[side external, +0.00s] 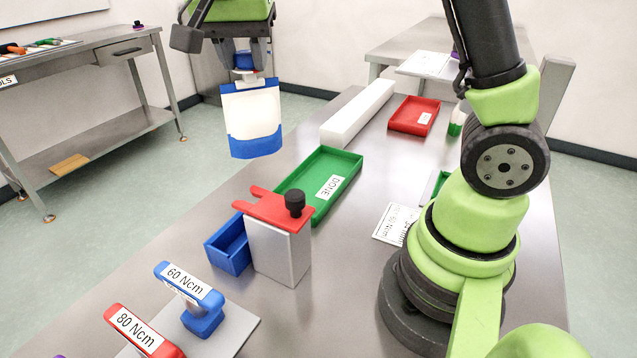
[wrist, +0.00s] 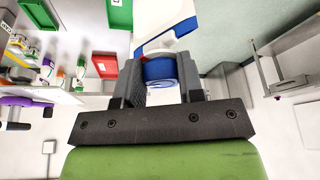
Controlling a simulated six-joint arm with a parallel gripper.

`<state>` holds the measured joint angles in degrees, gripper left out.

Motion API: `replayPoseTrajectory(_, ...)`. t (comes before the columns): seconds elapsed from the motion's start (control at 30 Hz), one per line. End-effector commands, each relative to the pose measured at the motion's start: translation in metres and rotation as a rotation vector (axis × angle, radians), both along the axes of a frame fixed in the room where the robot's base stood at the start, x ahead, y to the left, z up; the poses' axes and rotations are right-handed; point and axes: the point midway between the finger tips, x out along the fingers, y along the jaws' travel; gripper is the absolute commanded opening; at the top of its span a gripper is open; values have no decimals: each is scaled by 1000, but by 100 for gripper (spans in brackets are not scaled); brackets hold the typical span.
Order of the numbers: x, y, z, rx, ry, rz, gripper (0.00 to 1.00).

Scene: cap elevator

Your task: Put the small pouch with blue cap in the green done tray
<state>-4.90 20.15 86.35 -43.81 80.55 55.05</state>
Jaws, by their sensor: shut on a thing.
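A small white pouch (side external: 253,112) with a blue lower band hangs upright in the air, its blue cap (side external: 243,61) at the top. My gripper (side external: 243,68) is shut on the blue cap from above. In the wrist view the blue cap (wrist: 159,70) sits between the two fingers of my gripper (wrist: 163,88), with part of the white pouch (wrist: 165,22) beyond it. The green done tray (side external: 345,163) lies on the bench, to the right of and lower than the pouch. It looks empty in the part that shows.
A grey block stand with a red forked top (side external: 268,208) and black knob stands before the tray. A blue bin (side external: 228,246) and 60 Ncm (side external: 190,283) and 80 Ncm (side external: 142,330) tools are nearer. A white bar (side external: 358,112) and red tray (side external: 414,115) lie behind.

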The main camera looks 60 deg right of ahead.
Motion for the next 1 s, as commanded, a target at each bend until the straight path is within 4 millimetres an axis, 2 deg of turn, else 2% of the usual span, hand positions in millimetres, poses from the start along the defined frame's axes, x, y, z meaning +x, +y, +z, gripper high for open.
replayPoseTrajectory(0.03, 0, -26, -9, 0, 9, -153, 0)
replayPoseTrajectory(0.2, -10, -94, -32, -12, 12, -609, 0)
replayPoseTrajectory(0.3, -19, -121, -42, -23, 11, -795, 0)
replayPoseTrajectory(0.4, -25, -136, -48, -33, 9, -904, 0)
replayPoseTrajectory(0.47, -27, -140, -54, -36, 10, -938, 0)
replayPoseTrajectory(0.7, -29, -142, -99, -38, 12, -953, 0)
replayPoseTrajectory(0.87, -28, -142, -115, -39, 9, -951, 0)
replayPoseTrajectory(1.0, -28, -141, -136, -38, 11, -949, 0)
